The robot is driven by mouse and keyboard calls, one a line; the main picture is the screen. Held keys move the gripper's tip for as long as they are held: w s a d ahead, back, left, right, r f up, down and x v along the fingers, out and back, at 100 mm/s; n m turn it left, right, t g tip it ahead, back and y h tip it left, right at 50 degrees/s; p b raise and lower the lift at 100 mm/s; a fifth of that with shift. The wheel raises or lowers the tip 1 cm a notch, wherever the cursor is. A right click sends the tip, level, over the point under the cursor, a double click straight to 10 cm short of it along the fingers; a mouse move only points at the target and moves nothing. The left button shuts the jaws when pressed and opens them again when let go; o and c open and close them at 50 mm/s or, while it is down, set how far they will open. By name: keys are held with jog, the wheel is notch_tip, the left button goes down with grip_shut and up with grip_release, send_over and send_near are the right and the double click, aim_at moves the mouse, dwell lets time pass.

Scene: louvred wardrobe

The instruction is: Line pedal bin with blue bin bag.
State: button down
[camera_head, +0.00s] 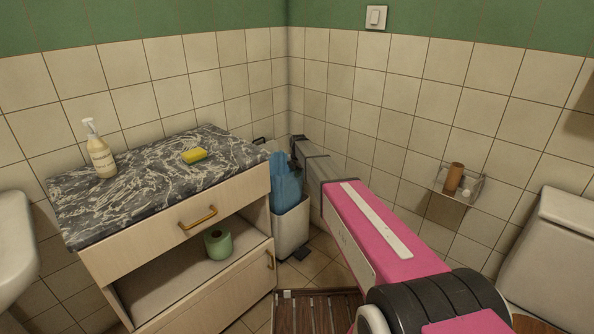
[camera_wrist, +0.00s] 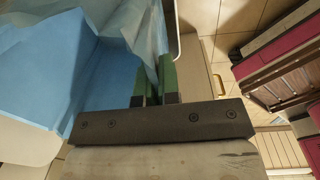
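The white pedal bin (camera_head: 291,233) stands on the floor in the corner, right of the cabinet. Its dark pedal (camera_head: 301,253) is at the front base. The blue bin bag (camera_head: 286,182) rises above the bin's top; how far it goes inside is hidden. My gripper (camera_head: 297,150) is at the bag's upper part, above the bin. In the wrist view the green fingers of my gripper (camera_wrist: 155,85) are close together with a fold of the thin blue bag (camera_wrist: 100,65) pinched between them. The bag spreads out left of the fingers.
A slatted wooden mat (camera_head: 318,312) lies in front. A toilet (camera_head: 552,255) is at right.

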aim_at(298, 204)
jog(key=shift+f, duration=9.85)
jog(key=c, duration=1.3)
grip_release()
jog(key=shift+o, duration=0.2)
jog(key=shift+s, duration=0.1)
jog(key=shift+s+d, duration=0.1)
jog(key=shift+d, duration=0.05)
jog(key=shift+c, duration=0.6)
